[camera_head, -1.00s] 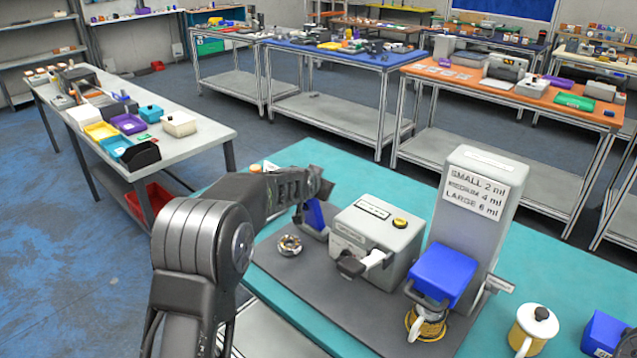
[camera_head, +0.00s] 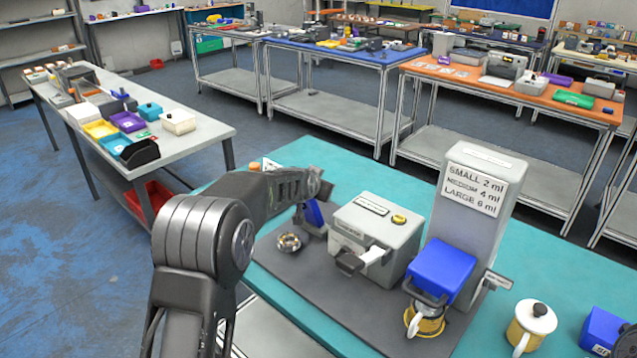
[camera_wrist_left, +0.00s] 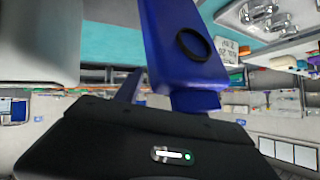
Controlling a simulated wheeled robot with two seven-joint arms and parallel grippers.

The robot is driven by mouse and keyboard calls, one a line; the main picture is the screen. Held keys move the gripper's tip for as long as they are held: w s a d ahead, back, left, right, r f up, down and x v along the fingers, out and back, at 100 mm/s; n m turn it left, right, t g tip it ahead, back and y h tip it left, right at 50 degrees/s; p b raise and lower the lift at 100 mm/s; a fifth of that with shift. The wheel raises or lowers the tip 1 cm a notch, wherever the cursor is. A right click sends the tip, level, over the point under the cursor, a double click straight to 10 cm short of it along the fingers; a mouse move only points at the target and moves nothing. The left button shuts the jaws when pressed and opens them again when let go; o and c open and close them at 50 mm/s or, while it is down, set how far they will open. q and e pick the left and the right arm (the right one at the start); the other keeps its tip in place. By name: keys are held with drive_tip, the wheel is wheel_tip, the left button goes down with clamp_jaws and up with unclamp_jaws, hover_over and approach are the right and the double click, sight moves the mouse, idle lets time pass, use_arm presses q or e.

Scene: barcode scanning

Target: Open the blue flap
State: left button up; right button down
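In the head view, my left arm comes in from the left, and its gripper end (camera_head: 312,192) is beside the grey box machine (camera_head: 376,240). A dark blue part (camera_head: 315,213) shows just under it. In the left wrist view, a blue piece with a black ring (camera_wrist_left: 185,50) rises in front of the black gripper housing. I cannot tell whether that is the flap or part of the gripper, and the fingertips are not clear. Another blue cover (camera_head: 441,271) sits on the tall dispenser (camera_head: 470,222), above a yellow-and-white cup (camera_head: 424,320).
A small metal ring part (camera_head: 289,242) lies on the dark mat (camera_head: 300,275), close to my left arm. A yellow-and-white mug (camera_head: 531,325) and a blue box (camera_head: 603,332) stand at the right. The teal tabletop (camera_head: 385,180) behind the machines is clear.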

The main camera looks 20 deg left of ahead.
use_arm(q)
drive_tip(key=shift+s+f, duration=0.1)
drive_tip(key=shift+f, duration=0.35)
drive_tip(key=s+d+r+p, duration=0.2)
drive_tip(key=s+r+p, duration=0.1)
drive_tip(key=r, duration=0.5)
drive_tip(key=shift+s+r+p, duration=0.15)
drive_tip(key=shift+r+p, duration=0.1)
drive_tip(key=shift+p, duration=0.4)
idle(0.4)
